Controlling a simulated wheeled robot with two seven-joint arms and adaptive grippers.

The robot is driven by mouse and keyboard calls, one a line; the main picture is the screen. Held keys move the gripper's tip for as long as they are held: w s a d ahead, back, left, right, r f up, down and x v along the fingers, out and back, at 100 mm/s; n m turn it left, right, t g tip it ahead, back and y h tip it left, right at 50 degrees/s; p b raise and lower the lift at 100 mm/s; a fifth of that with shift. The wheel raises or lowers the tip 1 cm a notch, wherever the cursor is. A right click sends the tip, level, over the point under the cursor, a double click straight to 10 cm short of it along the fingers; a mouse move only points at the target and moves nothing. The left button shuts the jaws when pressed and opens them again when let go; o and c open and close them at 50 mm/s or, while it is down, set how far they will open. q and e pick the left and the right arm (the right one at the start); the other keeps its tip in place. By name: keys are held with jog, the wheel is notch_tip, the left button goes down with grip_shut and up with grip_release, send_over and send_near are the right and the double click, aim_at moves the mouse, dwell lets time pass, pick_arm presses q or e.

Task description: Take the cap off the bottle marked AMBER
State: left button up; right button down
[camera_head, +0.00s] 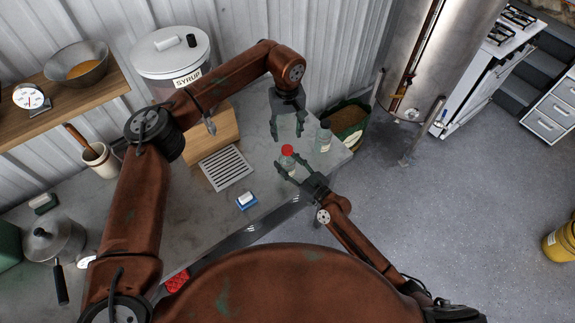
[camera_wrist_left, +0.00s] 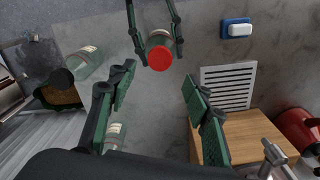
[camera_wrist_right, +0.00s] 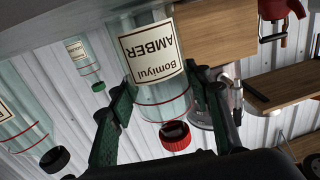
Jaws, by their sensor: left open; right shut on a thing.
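The clear bottle marked AMBER (camera_wrist_right: 158,66) fills the middle of the right wrist view, with its label upside down there. Its red cap (camera_wrist_right: 176,136) is on its neck. In the head view the red cap (camera_head: 287,150) shows near the counter's right end. My right gripper (camera_head: 290,167) is shut around the bottle's body, below the cap. My left gripper (camera_head: 287,135) is open and empty, pointing down a little beyond the bottle. In the left wrist view the red cap (camera_wrist_left: 160,57) lies ahead of the open fingers, apart from them.
A black-capped bottle (camera_head: 323,140) stands right of the AMBER bottle. Another bottle (camera_wrist_left: 115,134) is partly hidden by a left finger. A wooden box (camera_head: 212,134), a white grate (camera_head: 226,168) and a blue-white sponge (camera_head: 246,201) are to the left on the counter (camera_head: 195,220).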

pick_arm(q)
jog(key=s+d+r+h, duration=0.1)
jog(key=d+r+h, duration=0.5)
jog(key=d+r, duration=0.4)
jog(key=s+d+r+h, duration=0.1)
jog(key=d+r+h, duration=0.55)
jog(key=d, duration=0.65)
jog(key=w+r+n+t+h, duration=0.3)
jog(key=w+r+n, duration=0.2)
jog(key=r, duration=0.4)
jog(key=w+r+n+t+h, duration=0.2)
jog(key=w+r+n+t, duration=0.15)
jog(key=r, duration=0.45)
jog(key=w+a+r+n+t+y, duration=0.2)
jog(key=w+a+n+t, duration=0.15)
jog(key=w+n, duration=0.35)
jog(key=w+a+f+n+t+y, duration=0.4)
jog(key=w+a+f+n+y, duration=0.15)
jog(key=w+f+n, duration=0.2)
jog(key=n+g+y, duration=0.4)
jog(key=g+y, duration=0.6)
jog(key=g, duration=0.4)
send_over(287, 149)
jog(key=f, duration=2.8)
jog(key=shift+w+d, duration=0.1)
jog(key=shift+w, duration=0.1)
jog(key=shift+s+f, duration=0.15)
jog(key=shift+f, duration=0.2)
notch_tip(287, 149, down, 7)
jog(key=shift+f, duration=0.2)
